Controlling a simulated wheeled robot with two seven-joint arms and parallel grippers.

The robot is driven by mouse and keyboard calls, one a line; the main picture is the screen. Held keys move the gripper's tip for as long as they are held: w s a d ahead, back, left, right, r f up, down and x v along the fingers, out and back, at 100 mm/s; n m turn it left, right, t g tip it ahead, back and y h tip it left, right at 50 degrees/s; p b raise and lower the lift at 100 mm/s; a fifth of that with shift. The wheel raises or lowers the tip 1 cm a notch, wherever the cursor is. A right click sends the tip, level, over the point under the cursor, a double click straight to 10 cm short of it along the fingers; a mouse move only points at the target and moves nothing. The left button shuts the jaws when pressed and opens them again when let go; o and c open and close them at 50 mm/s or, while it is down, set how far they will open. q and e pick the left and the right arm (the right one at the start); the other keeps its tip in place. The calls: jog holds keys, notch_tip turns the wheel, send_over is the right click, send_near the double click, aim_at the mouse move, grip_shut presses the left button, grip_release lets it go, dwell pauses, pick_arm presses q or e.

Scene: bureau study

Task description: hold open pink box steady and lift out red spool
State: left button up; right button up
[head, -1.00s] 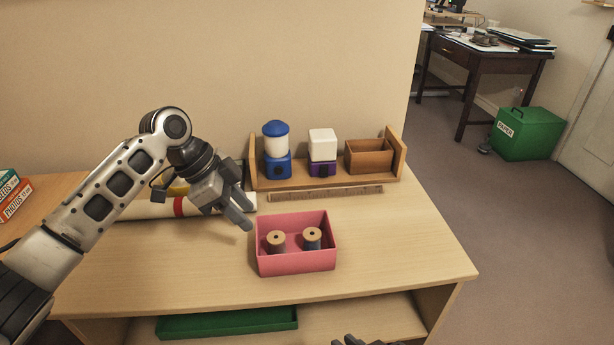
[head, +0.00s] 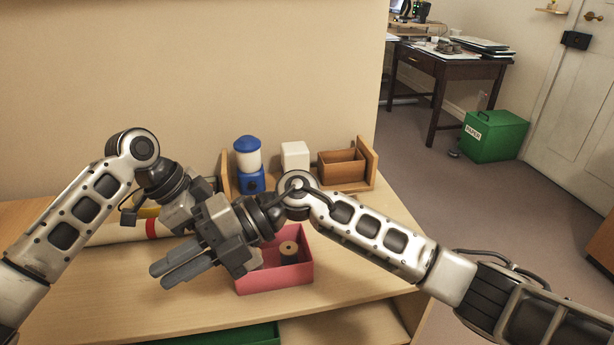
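The open pink box (head: 305,272) stands on the desk, partly behind my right arm. One spool (head: 289,257) with a brown top and dark winding stands upright in it. Another part of the box is hidden behind my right gripper, and I see no clearly red spool. My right gripper (head: 172,272) is left of the box, above the desk, its two fingers pointing left with a narrow gap and nothing between them. My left gripper (head: 183,212) is just behind it, left of the box; its fingers are hidden. Neither gripper visibly touches the box.
Behind the box are a blue-and-white jar (head: 248,162), a white-topped block (head: 295,155) and a brown wooden box (head: 343,166). A rolled paper (head: 120,232) lies at the left. A green tray (head: 235,337) is on the shelf below. The two arms are close together.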

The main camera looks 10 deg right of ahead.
jog(key=w+d+f+t+h, duration=0.1)
jog(key=w+d+f+h, duration=0.1)
jog(key=w+d+h, duration=0.45)
notch_tip(320, 180, up, 4)
jog(key=m+t+h, duration=0.2)
jog(key=t+h, duration=0.1)
jog(key=h, duration=0.5)
send_over(307, 244)
jog(key=f, duration=1.5)
jog(key=shift+w+d, duration=0.1)
jog(key=shift+w, duration=0.15)
pick_arm(q)
jog(key=shift+o, duration=0.2)
pick_arm(e)
grip_shut()
